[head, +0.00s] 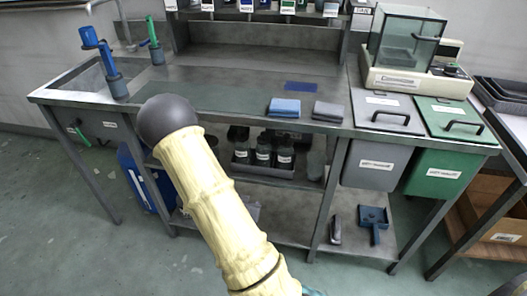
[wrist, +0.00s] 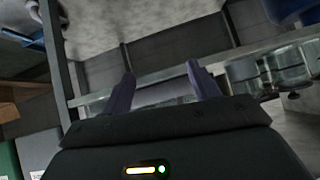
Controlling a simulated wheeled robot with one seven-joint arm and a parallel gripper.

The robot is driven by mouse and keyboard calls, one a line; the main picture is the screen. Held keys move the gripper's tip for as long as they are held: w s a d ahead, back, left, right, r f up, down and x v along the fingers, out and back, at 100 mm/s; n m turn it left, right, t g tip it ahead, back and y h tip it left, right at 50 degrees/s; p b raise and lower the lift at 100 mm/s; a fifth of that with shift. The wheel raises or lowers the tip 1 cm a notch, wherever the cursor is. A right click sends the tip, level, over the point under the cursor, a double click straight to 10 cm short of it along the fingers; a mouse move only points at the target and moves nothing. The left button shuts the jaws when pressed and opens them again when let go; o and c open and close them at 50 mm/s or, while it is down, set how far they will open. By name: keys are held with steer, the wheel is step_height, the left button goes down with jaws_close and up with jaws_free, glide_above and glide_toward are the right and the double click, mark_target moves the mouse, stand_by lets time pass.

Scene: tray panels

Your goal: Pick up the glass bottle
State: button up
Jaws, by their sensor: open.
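Several small dark-looking bottles with white labels stand upright in a grey tray (head: 262,172) on the shelf under the bench in the head view. One labelled bottle (head: 263,153) is near the tray's middle; I cannot tell which is the glass bottle. In the wrist view, clear glass containers, including a glass bottle (wrist: 283,68), show at the right, beyond the right finger. My gripper (wrist: 161,86) is open and empty, with its two fingers apart. It does not show in the head view, where my arm covers part of the bench.
The bench top (head: 230,92) lies above the shelf. A grey bin (head: 375,165) and a green bin (head: 435,172) hang at the right. A blue container (head: 148,180) stands at the left. A bench leg (wrist: 58,60) shows at left in the wrist view.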

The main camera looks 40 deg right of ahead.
mark_target(264, 156)
steer(key=s+d+r+n+t+h+p, duration=0.3)
steer(key=d+r+t+p, duration=0.1)
steer(key=d+r+t, duration=0.2)
steer(key=shift+r+t+h, duration=0.2)
steer(key=shift+t+h, duration=0.1)
steer(key=shift+t, duration=0.5)
steer(key=b+x, duration=0.4)
steer(key=x, duration=0.8)
steer(key=shift+d, duration=0.15)
steer(key=shift+f, duration=0.1)
